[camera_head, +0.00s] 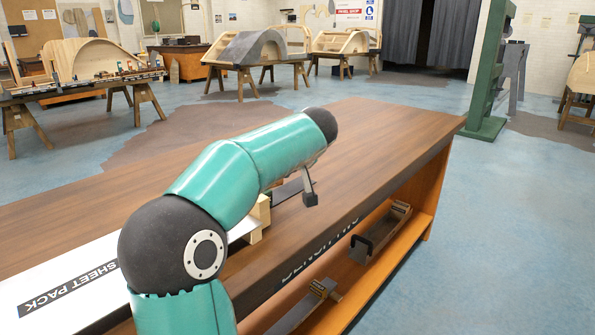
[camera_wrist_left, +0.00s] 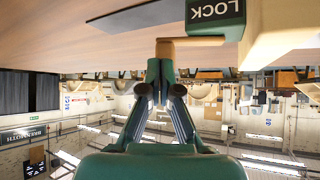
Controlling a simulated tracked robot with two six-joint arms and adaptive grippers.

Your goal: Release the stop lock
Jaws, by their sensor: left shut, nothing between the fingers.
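A green plate (camera_wrist_left: 214,12) lettered LOCK shows at the top of the upside-down left wrist view, beside a pale wooden block (camera_wrist_left: 281,36). A tan wooden strip (camera_wrist_left: 190,44) sticks out beneath the plate. My left gripper (camera_wrist_left: 164,66) is shut and empty, its tips right at the end of this strip; I cannot tell whether they touch. In the head view, pale wooden blocks (camera_head: 262,213) show partly behind my left arm, which hides the lock and most of the gripper. My right gripper is not in view.
The brown workbench (camera_head: 385,130) is clear to the right and rear. A white SHEET PACK board (camera_head: 65,270) lies at its left front. A lower orange shelf (camera_head: 385,270) holds dark metal tools. A green post (camera_head: 488,80) and other benches stand away.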

